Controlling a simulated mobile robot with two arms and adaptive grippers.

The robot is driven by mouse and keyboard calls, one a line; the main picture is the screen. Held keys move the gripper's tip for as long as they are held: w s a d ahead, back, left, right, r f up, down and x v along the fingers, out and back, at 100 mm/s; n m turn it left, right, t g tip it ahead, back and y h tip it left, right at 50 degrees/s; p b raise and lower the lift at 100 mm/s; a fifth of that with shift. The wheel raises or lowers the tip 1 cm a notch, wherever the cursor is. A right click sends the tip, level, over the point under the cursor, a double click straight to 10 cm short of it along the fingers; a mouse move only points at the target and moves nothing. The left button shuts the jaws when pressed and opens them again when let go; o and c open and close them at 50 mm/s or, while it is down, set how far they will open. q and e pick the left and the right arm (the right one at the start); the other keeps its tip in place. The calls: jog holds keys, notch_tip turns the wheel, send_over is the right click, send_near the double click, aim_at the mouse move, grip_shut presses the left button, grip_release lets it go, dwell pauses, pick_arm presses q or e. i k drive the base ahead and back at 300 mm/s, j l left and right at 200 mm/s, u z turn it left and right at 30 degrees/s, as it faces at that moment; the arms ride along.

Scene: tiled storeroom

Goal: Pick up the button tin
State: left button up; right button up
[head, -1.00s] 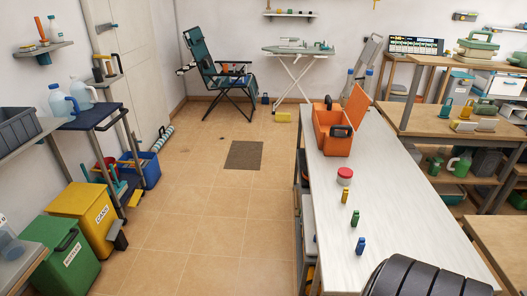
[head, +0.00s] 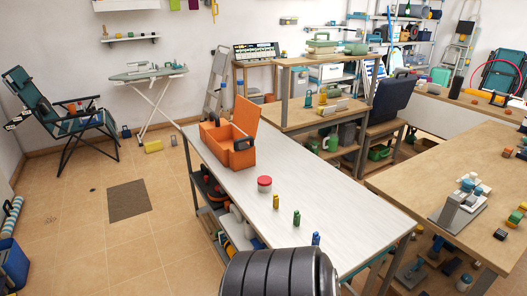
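A small round tin with a red lid and a pale lower side (head: 264,184) stands upright on the long white-topped table (head: 235,165). It is the only thing here that looks like a button tin; I cannot read any label on it. It stands just in front of the open orange toolbox. Nothing touches or covers it. Neither of my grippers shows in the view, so I cannot see whether they are open or shut.
The orange toolbox (head: 222,146) stands open behind the tin. A yellow (head: 276,202), a green (head: 297,217) and a blue (head: 316,238) small item stand nearer. A wooden table (head: 400,185) is at right. The tiled floor at left is mostly clear.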

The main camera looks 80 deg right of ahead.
aim_at(265, 183)
jog(key=i+l+z, duration=0.1)
jog(key=i+z, duration=0.15)
jog(key=z, duration=0.15)
jog(key=i+z, duration=0.2)
jog(key=z, duration=0.15)
jog(key=i+z, duration=0.25)
jog(key=z, duration=0.15)
jog(key=i+j+z, duration=0.15)
jog(key=z, duration=0.25)
jog(key=i, duration=0.05)
